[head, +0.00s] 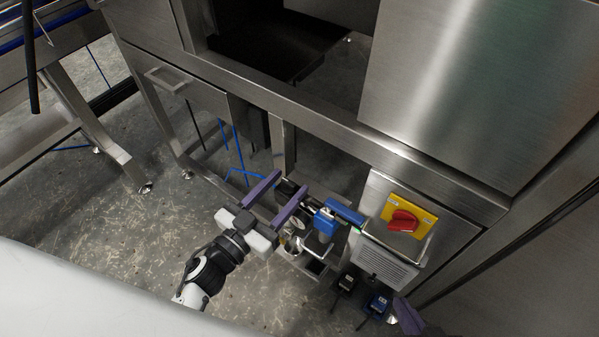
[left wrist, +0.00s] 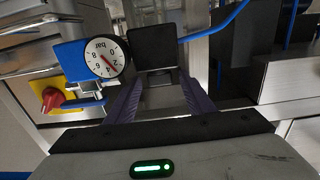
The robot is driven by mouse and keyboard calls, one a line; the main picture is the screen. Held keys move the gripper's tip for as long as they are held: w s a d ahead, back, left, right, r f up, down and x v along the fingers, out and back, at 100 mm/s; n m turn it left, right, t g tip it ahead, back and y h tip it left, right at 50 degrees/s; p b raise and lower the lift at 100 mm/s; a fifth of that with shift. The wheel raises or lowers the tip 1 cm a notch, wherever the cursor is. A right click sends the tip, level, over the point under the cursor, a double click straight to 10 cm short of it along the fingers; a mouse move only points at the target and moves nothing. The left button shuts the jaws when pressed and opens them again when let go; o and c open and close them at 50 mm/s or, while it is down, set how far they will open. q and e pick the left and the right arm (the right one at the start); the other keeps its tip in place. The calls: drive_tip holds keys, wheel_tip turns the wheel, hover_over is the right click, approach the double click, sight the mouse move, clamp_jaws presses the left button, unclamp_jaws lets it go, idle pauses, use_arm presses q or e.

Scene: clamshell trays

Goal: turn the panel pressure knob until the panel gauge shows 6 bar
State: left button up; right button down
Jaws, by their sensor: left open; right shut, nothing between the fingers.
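The panel gauge (left wrist: 106,57) is a round white dial marked in bar on a blue body, left of centre in the left wrist view. Its red needle points to the lower right, seemingly between 2 and 4; the exact reading is unclear. A black block, apparently the pressure knob (left wrist: 153,46), lies beside the gauge. My left gripper (left wrist: 161,78) is open, its purple fingers on either side of the knob's near end; contact cannot be told. My right gripper (head: 408,316) is shut, partly visible at lower right.
A red rotary switch (head: 403,221) on a yellow plate (head: 425,217) is right of the blue air unit (head: 325,222). Black and blue connectors (head: 377,305) sit below. Steel machine panels (head: 480,80) rise behind. Open floor (head: 110,215) lies to the left.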

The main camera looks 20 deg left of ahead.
sight(291, 181)
use_arm(q)
drive_tip(key=x, duration=0.4)
drive_tip(key=shift+w, duration=0.25)
drive_tip(key=shift+w+d+b, duration=0.3)
drive_tip(key=shift+w, duration=0.25)
drive_tip(key=c, duration=1)
drive_tip(key=shift+c, duration=0.2)
drive_tip(key=shift+h+p, duration=0.3)
